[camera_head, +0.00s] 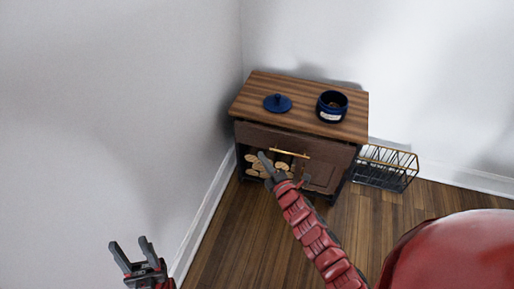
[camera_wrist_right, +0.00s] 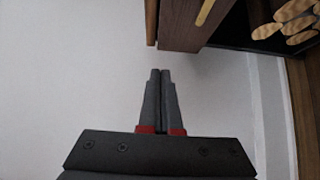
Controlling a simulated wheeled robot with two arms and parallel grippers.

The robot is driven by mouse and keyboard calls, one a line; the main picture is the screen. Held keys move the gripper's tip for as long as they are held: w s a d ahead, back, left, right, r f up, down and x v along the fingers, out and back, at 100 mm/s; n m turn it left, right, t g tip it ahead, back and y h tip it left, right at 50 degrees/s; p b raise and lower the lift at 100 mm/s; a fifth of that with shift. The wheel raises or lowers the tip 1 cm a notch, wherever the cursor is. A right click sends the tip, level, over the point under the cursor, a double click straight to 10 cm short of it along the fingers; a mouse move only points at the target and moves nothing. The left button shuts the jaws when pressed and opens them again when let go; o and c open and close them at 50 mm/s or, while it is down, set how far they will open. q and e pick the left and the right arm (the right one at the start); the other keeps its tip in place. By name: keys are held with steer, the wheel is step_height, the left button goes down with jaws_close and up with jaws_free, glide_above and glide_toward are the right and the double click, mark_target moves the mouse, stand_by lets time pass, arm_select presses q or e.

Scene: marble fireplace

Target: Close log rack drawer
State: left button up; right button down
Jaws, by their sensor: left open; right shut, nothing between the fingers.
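The log rack is a small wooden cabinet with a striped brown top (camera_head: 308,99). Its drawer (camera_head: 262,137) has a dark brown front and a gold handle (camera_head: 290,152). How far the drawer stands out is hard to tell. My right gripper (camera_head: 262,158) is shut and empty, in front of the cabinet's left part near the handle's left end. In the right wrist view, the closed fingers (camera_wrist_right: 160,73) point at the pale wall, apart from the drawer front (camera_wrist_right: 185,24). My left gripper (camera_head: 132,249) is open and empty at lower left, far from the cabinet.
Cut logs (camera_head: 252,165) fill the open space under the drawer. A blue lid (camera_head: 278,103) and a blue jar (camera_head: 332,106) stand on top. A black wire rack (camera_head: 388,170) stands at the right. White walls meet behind the cabinet; wooden floor (camera_head: 230,232) lies clear in front.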

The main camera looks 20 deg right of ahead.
mark_target(289, 153)
steer(key=c, duration=1.5)
jaws_free()
steer(key=shift+s+d+r, duration=0.1)
steer(key=shift+s+r, duration=0.05)
steer(key=shift+s, duration=0.25)
steer(key=o, duration=0.5)
steer(key=s, duration=0.1)
steer(key=s+d+h, duration=0.1)
steer(key=s+f+m+p, duration=0.1)
steer(key=shift+d+h, duration=0.3)
steer(key=shift+d, duration=0.05)
steer(key=shift+o, duration=0.6)
steer(key=s+d+m+g+h+p, duration=0.1)
steer(key=s+d+m+h, duration=0.3)
steer(key=s, duration=0.4)
steer(key=shift+s+d+f+g+h+p, duration=0.3)
steer(key=shift+s+d+f+g+p, duration=0.1)
steer(key=shift+d+p, duration=0.25)
steer(key=b+x, duration=0.1)
steer(key=x, duration=0.4)
steer(key=b+x, duration=0.2)
steer(key=x, duration=0.4)
steer(key=d+b+x, duration=0.1)
steer(key=x, duration=0.5)
steer(key=shift+s+f+b, duration=0.15)
steer(key=shift+b, duration=0.25)
jaws_close()
